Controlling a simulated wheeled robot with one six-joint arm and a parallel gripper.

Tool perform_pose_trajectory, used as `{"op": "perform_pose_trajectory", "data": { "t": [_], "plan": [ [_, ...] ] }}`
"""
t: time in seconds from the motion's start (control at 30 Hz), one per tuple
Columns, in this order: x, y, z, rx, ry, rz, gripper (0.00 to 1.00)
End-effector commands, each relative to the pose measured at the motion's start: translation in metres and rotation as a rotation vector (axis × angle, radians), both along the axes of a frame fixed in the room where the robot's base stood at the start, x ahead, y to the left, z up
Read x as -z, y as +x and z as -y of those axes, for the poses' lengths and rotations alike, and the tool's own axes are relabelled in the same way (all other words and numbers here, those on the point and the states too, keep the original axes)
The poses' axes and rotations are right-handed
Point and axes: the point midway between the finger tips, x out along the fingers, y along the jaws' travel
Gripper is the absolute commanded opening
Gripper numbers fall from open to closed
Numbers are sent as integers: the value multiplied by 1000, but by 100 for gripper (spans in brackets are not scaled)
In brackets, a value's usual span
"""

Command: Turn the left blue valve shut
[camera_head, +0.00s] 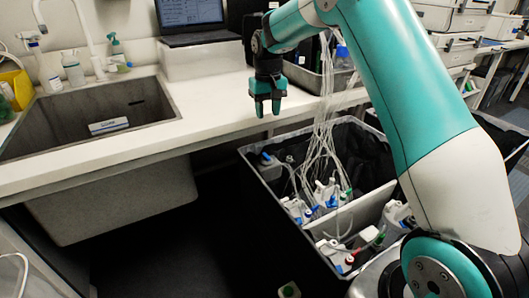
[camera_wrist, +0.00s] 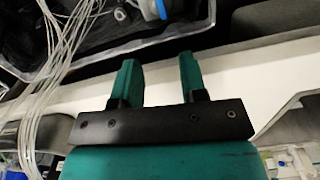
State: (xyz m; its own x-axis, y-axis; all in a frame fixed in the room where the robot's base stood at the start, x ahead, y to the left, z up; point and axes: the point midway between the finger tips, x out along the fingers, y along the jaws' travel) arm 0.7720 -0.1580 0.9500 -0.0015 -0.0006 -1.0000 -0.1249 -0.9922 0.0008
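My gripper (camera_head: 268,108) hangs pointing down over the front edge of the white counter, above and behind the grey bin. In the wrist view its two green fingers (camera_wrist: 158,68) stand apart with nothing between them. In the bin are several white bottles with tubing and small blue parts. One blue part (camera_head: 268,158) is at the bin's far left corner. Another (camera_head: 308,213) is on the bottles near the middle. I cannot tell which is the left valve or how any valve is turned. A blue part (camera_wrist: 161,9) also shows at the wrist view's top.
Clear tubes (camera_head: 322,110) run from a tray on the counter into the grey bin (camera_head: 283,222), right of my gripper. A sink (camera_head: 85,115), soap bottles and a laptop (camera_head: 193,15) are on the counter. Dark floor lies left of the bin.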

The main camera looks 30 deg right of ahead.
Motion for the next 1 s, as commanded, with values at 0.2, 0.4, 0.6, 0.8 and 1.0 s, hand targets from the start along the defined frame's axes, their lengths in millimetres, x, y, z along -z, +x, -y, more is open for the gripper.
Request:
{"op": "perform_pose_trajectory", "data": {
  "t": [0.2, 0.4, 0.6, 0.8, 1.0],
  "plan": [
    [43, -1, -2, -3, 1, -5, 39],
    [90, -2, -1, -2, 2, -5, 39],
    [131, -1, -1, -2, 1, -2, 39],
    [157, -1, -1, -3, 1, -1, 39],
    [165, -1, -1, -3, 1, 1, 39]
  ]
}}
